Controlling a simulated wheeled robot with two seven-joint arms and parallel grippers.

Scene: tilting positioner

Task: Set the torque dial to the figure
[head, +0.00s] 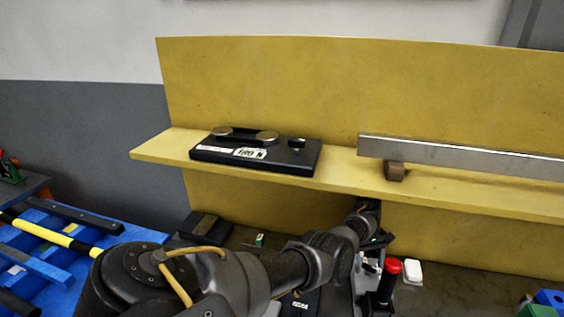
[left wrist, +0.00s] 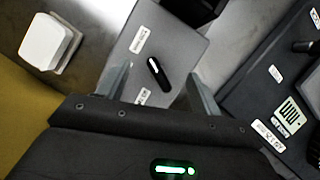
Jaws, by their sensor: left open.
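A small black bar-shaped knob (left wrist: 158,74), apparently the torque dial, sits on a grey box face (left wrist: 178,38) in the left wrist view. White labels lie above and below it, too small to read. My left gripper (left wrist: 157,88) is open, its two fingers apart on either side of the knob. I cannot tell whether they touch the box. In the head view the left gripper (head: 374,238) reaches down below the yellow shelf, partly hidden by my arm. A black fixture (head: 212,155) on the shelf bears a white label (head: 250,153) with a figure, hard to read.
A red-topped handle (head: 392,267) and a white block (head: 413,272) stand close to my gripper. Blue racks stand left.

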